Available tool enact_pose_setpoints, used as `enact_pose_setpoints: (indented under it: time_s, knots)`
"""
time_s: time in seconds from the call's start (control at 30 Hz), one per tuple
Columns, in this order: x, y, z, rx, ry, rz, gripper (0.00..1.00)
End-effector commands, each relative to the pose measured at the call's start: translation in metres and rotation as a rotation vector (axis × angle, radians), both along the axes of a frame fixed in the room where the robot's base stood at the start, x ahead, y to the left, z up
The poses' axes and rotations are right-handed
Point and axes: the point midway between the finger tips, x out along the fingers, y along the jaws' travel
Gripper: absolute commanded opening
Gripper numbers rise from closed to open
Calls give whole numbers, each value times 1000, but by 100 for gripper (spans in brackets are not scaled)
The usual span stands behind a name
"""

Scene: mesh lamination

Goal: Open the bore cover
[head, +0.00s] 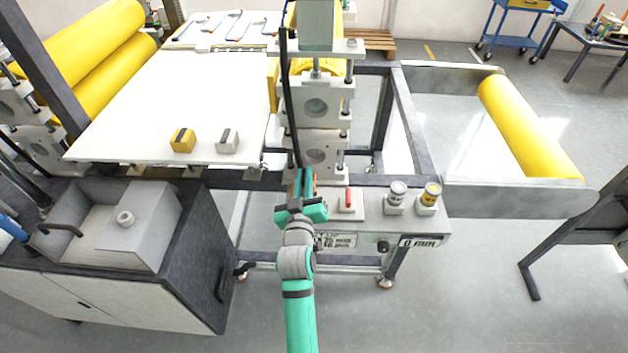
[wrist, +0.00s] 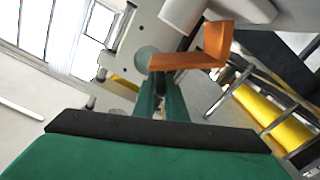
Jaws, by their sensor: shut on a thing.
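An orange L-shaped plate (wrist: 190,60), which looks like the bore cover, is in front of the pale roll-stand plate in the wrist view. In the head view only a thin orange strip (head: 314,181) of it shows beside the fingers. My gripper (wrist: 165,82) has its green fingers shut at the lower edge of this plate. It also shows in the head view (head: 304,180), low in front of the roll stand. A round grey bore face (wrist: 145,57) lies just left of the plate. The exact grip is partly hidden by the fingers.
The roll stand has a lower bearing block (head: 330,143) behind my gripper. A control box with a red switch (head: 348,198) and two knobs (head: 397,192) stands close on the right. A white table (head: 160,100) is at the left, and a yellow roll (head: 528,128) at the right.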

Motion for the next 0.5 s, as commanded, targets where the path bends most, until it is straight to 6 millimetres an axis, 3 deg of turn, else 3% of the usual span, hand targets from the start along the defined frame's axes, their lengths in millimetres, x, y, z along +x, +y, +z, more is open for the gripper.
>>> enact_pose_setpoints:
  time_s: [0.5]
  knots:
    - [-1,57,-3,-490,4,7,0]
